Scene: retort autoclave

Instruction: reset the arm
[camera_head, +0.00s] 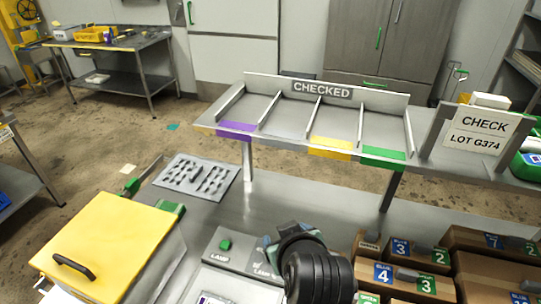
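A part of my arm shows at the bottom centre, a black ribbed cylinder with a grey and teal piece at its upper end. It stands in front of the workbench (300,203) and hides part of a grey panel marked LAMP (222,258). No gripper fingers show, so I cannot see whether anything is held.
A yellow-lidded box (100,235) stands at left, beside a perforated grey plate (197,178). A raised CHECKED rack (290,150) with empty lanes spans the back. Numbered cartons (405,280) crowd the right. A CHECK LOT G374 sign (476,132) stands beyond them.

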